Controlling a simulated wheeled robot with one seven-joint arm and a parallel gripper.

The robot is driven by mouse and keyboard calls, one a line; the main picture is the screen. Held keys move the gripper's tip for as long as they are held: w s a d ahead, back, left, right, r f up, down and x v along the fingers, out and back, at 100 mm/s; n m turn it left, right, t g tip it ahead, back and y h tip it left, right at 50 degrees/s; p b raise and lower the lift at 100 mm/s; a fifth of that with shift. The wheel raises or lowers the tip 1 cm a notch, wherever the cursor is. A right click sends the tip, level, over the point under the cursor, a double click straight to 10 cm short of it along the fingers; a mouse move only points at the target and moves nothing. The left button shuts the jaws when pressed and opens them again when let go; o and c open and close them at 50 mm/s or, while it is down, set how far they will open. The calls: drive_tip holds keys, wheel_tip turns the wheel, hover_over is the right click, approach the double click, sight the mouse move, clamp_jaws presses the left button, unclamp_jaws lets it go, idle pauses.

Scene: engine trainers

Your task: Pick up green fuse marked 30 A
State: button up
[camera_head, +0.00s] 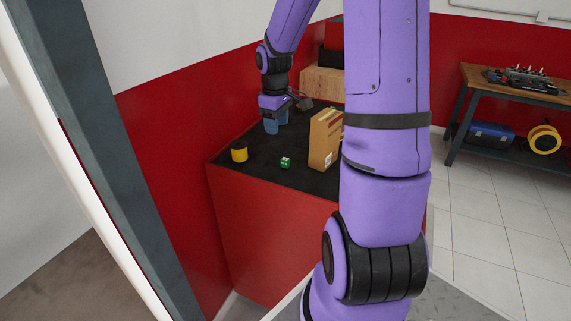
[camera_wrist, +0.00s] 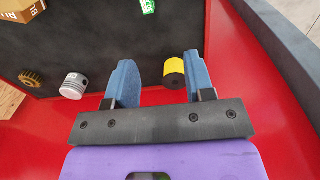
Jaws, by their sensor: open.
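The green fuse (camera_head: 286,162) lies on the black top of the red cabinet (camera_head: 262,212), near its front edge, between a yellow roll and a cardboard box. In the wrist view the green fuse (camera_wrist: 147,6) is cut off by the top edge, and its marking cannot be read. My gripper (camera_head: 277,124) is over the back left part of the black top, behind the fuse and apart from it.
The yellow roll (camera_head: 239,151) stands at the left edge; in the wrist view it shows beside the right finger. The cardboard box (camera_head: 325,140) stands upright right of the fuse. A metal piston (camera_wrist: 73,86) and a brown gear (camera_wrist: 32,78) lie left in the wrist view.

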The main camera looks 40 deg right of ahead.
wheel_tip(320, 180, down, 4)
drive_tip(key=d+r, duration=0.1)
drive_tip(key=d, duration=0.2)
hover_over(284, 158)
drive_tip(key=shift+y, duration=0.3)
drive_tip(key=f, duration=0.5)
drive_tip(key=shift+w+a, duration=0.15)
drive_tip(key=shift+w, duration=0.15)
drive_tip(key=shift+s+f, duration=0.2)
drive_tip(key=shift+f, duration=1.4)
drive_tip(key=shift+s+f, duration=0.15)
drive_tip(key=shift+f, duration=1.4)
drive_tip(key=shift+c, duration=0.2)
clamp_jaws()
